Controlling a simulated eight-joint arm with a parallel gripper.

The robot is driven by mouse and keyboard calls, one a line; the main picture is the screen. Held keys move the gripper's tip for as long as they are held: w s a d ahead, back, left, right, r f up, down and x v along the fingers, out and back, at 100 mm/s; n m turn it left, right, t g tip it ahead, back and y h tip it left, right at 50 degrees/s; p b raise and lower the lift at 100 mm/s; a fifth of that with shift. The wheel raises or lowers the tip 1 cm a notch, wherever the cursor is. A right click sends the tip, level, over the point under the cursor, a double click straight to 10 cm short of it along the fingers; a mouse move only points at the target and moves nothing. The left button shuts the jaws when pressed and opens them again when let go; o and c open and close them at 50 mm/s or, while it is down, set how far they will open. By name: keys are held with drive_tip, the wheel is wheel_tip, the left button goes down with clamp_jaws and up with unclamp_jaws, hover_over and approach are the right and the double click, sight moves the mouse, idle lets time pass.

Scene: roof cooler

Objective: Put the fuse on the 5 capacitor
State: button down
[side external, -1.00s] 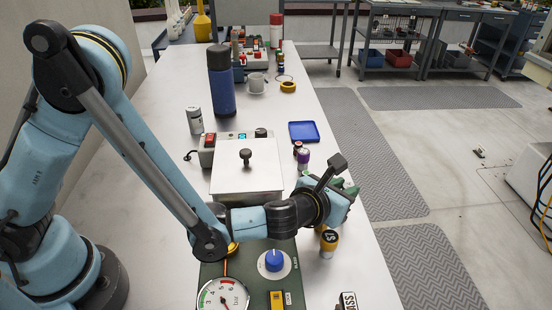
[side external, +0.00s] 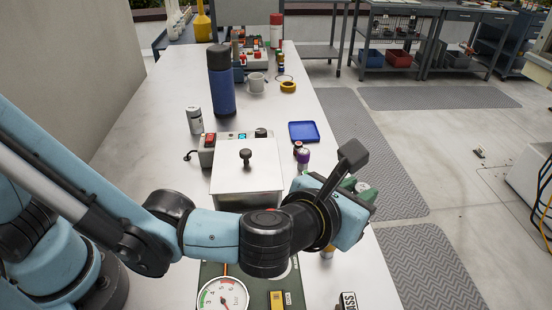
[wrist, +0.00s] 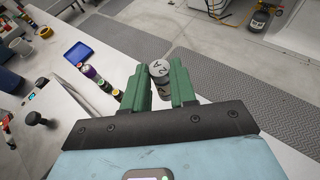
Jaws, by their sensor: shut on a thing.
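My gripper (side external: 352,188) is shut on a grey cylinder with dark marks on its end (wrist: 158,69). The cylinder sits between the two green fingers and a bit of it shows in the side view (side external: 362,187). Whether it is the fuse I cannot tell by its label. It is held raised near the bench's right edge. A yellow-and-black cylinder stands on the bench below my wrist. Only a sliver of its yellow (side external: 328,253) shows in the side view, and its mark is hidden now. My arm covers the bench around it.
A pressure gauge (side external: 222,294) and a black-and-white block (side external: 348,301) are in front.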

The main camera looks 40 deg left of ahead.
drive_tip(key=shift+a+r, duration=0.2)
drive_tip(key=shift+r, duration=0.05)
drive_tip(key=w+a+r+n+y, duration=0.2)
drive_tip(key=w+a+n+y, duration=0.2)
drive_tip(key=w+a, duration=0.5)
drive_tip(key=a+r+n+g+y, duration=0.3)
drive_tip(key=a+n+y, duration=0.1)
drive_tip(key=a, duration=1.2)
drive_tip(key=a+r+n+g+y, duration=0.3)
drive_tip(key=a+n+y, duration=0.1)
drive_tip(key=a, duration=1.1)
drive_tip(key=a+f, duration=1)
drive_tip(key=a, duration=0.2)
drive_tip(key=shift+a+f, duration=0.3)
drive_tip(key=shift+f, duration=0.1)
drive_tip(key=shift+f, duration=0.15)
drive_tip(key=c, duration=0.9)
unclamp_jaws()
